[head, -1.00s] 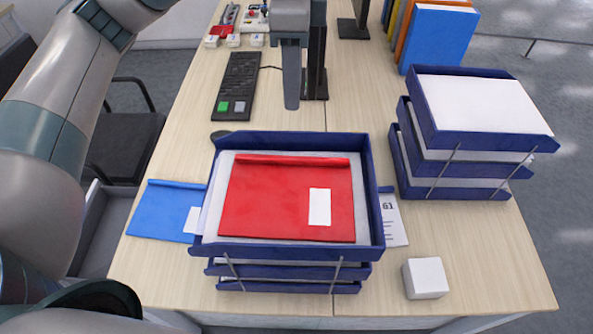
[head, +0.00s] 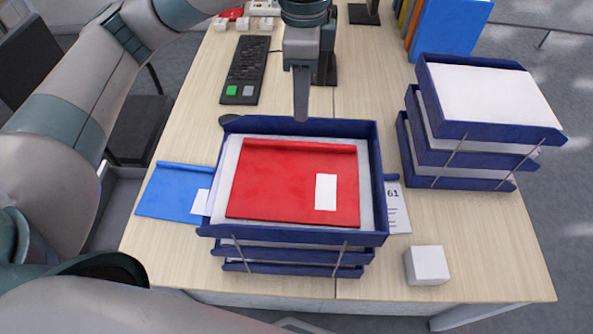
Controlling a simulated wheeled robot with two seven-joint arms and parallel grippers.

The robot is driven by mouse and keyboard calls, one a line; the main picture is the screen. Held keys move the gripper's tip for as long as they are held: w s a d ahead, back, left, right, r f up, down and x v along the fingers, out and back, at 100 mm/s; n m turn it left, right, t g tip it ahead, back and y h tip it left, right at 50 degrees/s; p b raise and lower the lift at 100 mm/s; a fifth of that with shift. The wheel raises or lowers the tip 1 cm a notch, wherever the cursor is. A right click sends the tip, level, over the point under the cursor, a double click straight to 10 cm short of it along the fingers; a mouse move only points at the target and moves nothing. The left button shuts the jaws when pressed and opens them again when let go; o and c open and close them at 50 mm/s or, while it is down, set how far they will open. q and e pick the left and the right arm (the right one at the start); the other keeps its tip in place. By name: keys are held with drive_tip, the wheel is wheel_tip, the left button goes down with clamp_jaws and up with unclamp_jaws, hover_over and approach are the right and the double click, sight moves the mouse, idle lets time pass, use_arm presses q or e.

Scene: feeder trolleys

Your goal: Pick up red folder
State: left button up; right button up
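The red folder (head: 285,190) lies flat on white paper in the top tray of the blue tray stack (head: 300,239) at the front middle of the desk. It has a white label at its lower right. My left gripper (head: 301,112) points down just above the far edge of that tray, beyond the folder's far edge, and does not visibly touch the folder. I see it nearly edge-on as one narrow finger shape, so its opening cannot be judged. My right gripper is not in view.
A second blue tray stack (head: 468,137) stands at the right. A blue folder (head: 174,190) lies left of the front stack and a white cube (head: 427,265) sits at its right. The desk's right front is mostly clear.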

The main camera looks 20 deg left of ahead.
use_arm(q)
drive_tip(key=p, duration=0.1)
hover_over(303, 142)
drive_tip(key=shift+s+a+f, duration=0.1)
drive_tip(key=shift+f, duration=1.5)
drive_tip(key=shift+s+a+f, duration=0.1)
drive_tip(key=shift+f, duration=1.45)
drive_tip(key=shift+d+f, duration=0.1)
drive_tip(key=shift+f, duration=0.05)
drive_tip(key=shift+f+p, duration=0.3)
drive_tip(key=shift+p, duration=0.05)
wheel_tip(303, 142, down, 3)
drive_tip(key=shift+w+d+f+p, duration=0.1)
drive_tip(key=shift+d+p, duration=0.05)
drive_tip(key=shift+p, duration=0.45)
drive_tip(key=shift+f, duration=0.6)
clamp_jaws()
